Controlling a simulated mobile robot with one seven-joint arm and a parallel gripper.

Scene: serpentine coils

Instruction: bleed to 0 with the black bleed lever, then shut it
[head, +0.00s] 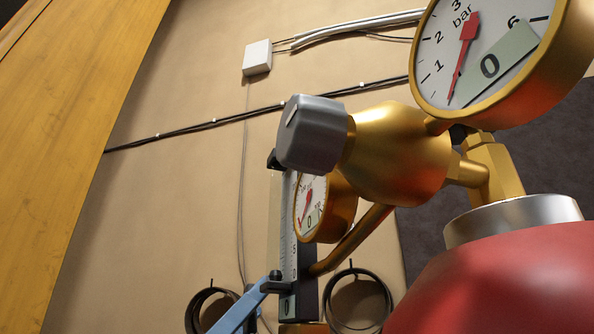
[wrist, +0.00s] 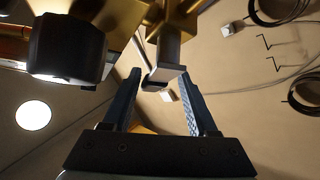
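The large brass gauge (head: 551,70) is at the top right in the head view. The thin end of its red needle (head: 460,70) points to the lower left, below the 1 mark. A grey-green plate marked 0 (head: 490,65) lies on the face. A smaller gauge (head: 315,205) is lower left, its red needle also pointing low. In the wrist view my gripper (wrist: 160,77) is open. A dark square-ended bar (wrist: 165,70) shows between its fingertips, apart from both; I cannot tell whether this is the black bleed lever. The lever is not clear in the head view.
A brass body with a grey knob (head: 310,133) and a red rounded vessel (head: 505,280) stand close by. A dark round knob (wrist: 65,48) is left of the fingers in the wrist view. Wall cables and coiled hoses lie behind.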

